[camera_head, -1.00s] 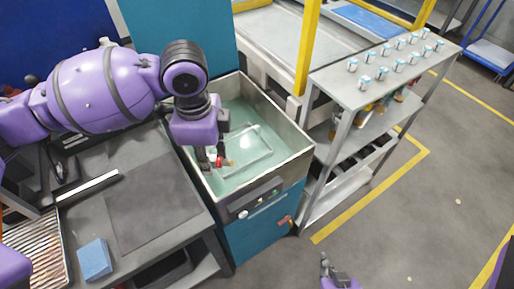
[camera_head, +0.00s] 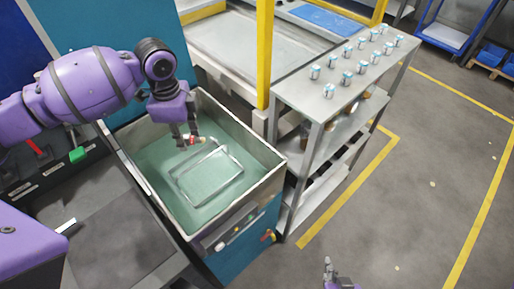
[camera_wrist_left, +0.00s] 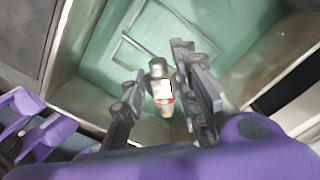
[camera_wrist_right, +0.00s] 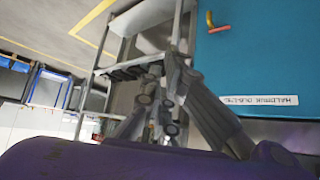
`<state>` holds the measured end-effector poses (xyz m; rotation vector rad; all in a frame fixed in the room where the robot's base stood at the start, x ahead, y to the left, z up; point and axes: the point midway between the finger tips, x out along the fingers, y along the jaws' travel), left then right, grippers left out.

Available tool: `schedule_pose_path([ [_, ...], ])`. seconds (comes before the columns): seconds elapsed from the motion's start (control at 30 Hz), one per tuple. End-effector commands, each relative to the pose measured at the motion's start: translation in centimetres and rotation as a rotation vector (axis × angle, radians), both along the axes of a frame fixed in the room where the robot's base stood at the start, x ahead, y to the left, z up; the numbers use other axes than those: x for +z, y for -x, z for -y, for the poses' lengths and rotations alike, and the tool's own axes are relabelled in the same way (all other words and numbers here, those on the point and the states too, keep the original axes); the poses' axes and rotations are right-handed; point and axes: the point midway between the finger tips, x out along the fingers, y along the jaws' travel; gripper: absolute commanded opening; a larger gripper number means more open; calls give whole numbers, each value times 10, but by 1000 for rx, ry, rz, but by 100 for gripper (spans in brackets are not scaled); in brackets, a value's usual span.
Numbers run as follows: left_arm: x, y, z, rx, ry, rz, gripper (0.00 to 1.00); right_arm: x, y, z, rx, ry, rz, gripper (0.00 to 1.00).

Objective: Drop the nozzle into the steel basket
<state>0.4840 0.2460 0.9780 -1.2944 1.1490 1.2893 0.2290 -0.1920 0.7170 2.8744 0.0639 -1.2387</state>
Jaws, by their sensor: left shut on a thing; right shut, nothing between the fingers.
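The nozzle (camera_head: 194,140) is a small piece with a red band, a pale middle and a brass-coloured end. My left gripper (camera_head: 188,140) is shut on it, above the green basin. In the left wrist view the nozzle (camera_wrist_left: 161,88) sits between the two dark fingers (camera_wrist_left: 165,100). The steel basket (camera_head: 220,187) is a thin wire frame in the basin, just below the nozzle in the head view. Part of its rim shows in the left wrist view (camera_wrist_left: 142,48). My right gripper (camera_head: 328,270) is shut and empty, low over the floor; its fingers fill the right wrist view (camera_wrist_right: 165,100).
The basin (camera_head: 250,190) has raised steel walls around the basket. A grey shelf rack (camera_head: 300,95) with several small cans on top stands right of it. A yellow post (camera_head: 264,55) rises behind. A dark worktop (camera_head: 110,235) lies at front left. Open floor is at right.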

Motion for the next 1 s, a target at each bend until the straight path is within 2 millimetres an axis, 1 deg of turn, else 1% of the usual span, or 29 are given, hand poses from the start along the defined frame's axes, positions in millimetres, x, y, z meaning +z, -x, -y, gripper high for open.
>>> schedule_pose_path([
  [0.03,-14,3,0,0,0,-12,0,-7,7,2,-3,4,-15,0],
  [0.13,-28,3,-1,0,0,-14,0,-13,11,6,-7,9,-22,0],
  [0.23,-38,3,-1,0,-1,-12,0,-15,11,7,-9,12,-21,0],
  [0.37,-43,2,0,0,1,-7,0,-17,9,6,-9,11,-20,0],
  [0.6,-40,1,0,0,1,-1,0,-13,1,3,-12,5,-3,0],
  [0.63,-40,1,0,0,0,-1,29,-13,0,3,-13,5,-2,0],
  [0.7,-40,1,0,0,0,-1,38,-12,-1,3,-12,4,0,0],
  [0.8,-40,1,0,0,0,-1,50,-12,-1,3,-12,4,0,0],
  [1.0,-41,1,0,1,0,-2,50,-14,2,4,-13,6,-6,0],
])
